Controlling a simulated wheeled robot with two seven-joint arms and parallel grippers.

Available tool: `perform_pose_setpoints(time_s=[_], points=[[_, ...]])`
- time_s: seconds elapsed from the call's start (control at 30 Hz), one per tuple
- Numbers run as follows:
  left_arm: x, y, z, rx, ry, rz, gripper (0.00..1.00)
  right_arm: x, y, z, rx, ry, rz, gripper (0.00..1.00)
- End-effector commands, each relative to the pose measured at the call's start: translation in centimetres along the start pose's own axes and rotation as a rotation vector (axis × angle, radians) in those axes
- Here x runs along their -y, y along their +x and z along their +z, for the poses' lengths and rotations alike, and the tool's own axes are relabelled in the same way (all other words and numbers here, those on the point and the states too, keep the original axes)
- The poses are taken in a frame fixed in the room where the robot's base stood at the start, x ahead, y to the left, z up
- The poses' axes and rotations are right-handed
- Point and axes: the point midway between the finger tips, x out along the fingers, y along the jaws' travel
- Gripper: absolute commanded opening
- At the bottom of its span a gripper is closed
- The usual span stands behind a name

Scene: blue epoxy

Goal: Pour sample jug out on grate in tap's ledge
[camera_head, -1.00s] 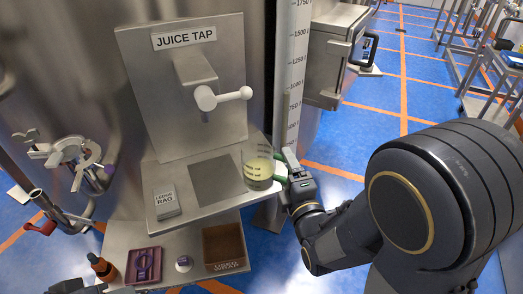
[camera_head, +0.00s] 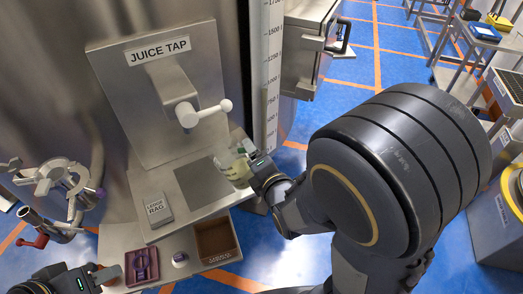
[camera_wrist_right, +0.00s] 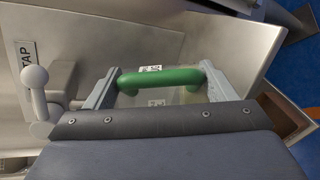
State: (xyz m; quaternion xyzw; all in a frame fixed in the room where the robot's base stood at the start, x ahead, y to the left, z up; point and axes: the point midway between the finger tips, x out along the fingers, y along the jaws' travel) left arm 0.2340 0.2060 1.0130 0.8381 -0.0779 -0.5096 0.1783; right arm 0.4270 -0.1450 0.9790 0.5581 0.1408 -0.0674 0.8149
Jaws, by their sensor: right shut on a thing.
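The sample jug (camera_head: 236,168) is clear, with pale yellow liquid in it and a green handle (camera_wrist_right: 162,78). In the head view it looks tilted to the left, at the right edge of the grate (camera_head: 202,184), a darker square in the tap's ledge (camera_head: 168,222). My right gripper (camera_head: 256,166) is shut on the jug's handle; the wrist view shows the handle between its fingers. The gripper and arm hide part of the jug. I cannot tell whether liquid is leaving it. My left gripper (camera_head: 108,275) is at the lower left, away from the jug; its opening is unclear.
The juice tap (camera_head: 190,108) with its white lever stands above the ledge.

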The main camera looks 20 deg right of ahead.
Motion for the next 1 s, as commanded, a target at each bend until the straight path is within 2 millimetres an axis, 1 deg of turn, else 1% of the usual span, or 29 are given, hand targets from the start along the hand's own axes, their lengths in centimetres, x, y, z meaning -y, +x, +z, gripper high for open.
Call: perform_pose_setpoints(time_s=[0.03,0.2,0.4,0.57,0.6,0.63,0.7,1.0], points=[[-0.7,-1.4,-0.7,0.0,0.0,0.0,0.36,-1.2,-0.1,0.1,-0.001,-0.042,-0.029,0.31],[-1.7,-3.6,-1.8,0.0,0.0,0.0,0.36,-1.9,1.3,-1.4,0.0,-0.225,-0.191,0.31],[-2.9,-6.3,-3.2,0.0,0.0,0.0,0.36,-3.5,2.3,-2.5,0.001,-0.355,-0.312,0.31],[-3.9,-8.4,-4.2,0.0,0.0,0.0,0.36,-4.2,2.8,-3.0,0.001,-0.429,-0.382,0.31],[-3.8,-8.4,-4.3,0.0,0.0,0.0,0.36,-3.9,3.0,-3.2,0.0,-0.435,-0.391,0.31],[-3.6,-7.9,-4.0,-0.001,0.0,0.0,0.36,-3.5,3.1,-3.4,0.0,-0.429,-0.388,0.31],[-3.6,-7.8,-3.9,0.001,0.0,0.0,0.36,-3.5,3.1,-3.4,0.0,-0.427,-0.386,0.31],[-4.2,-9.2,-4.7,0.0,0.0,0.0,0.36,-4.1,3.2,-3.5,-0.001,-0.456,-0.413,0.31]])
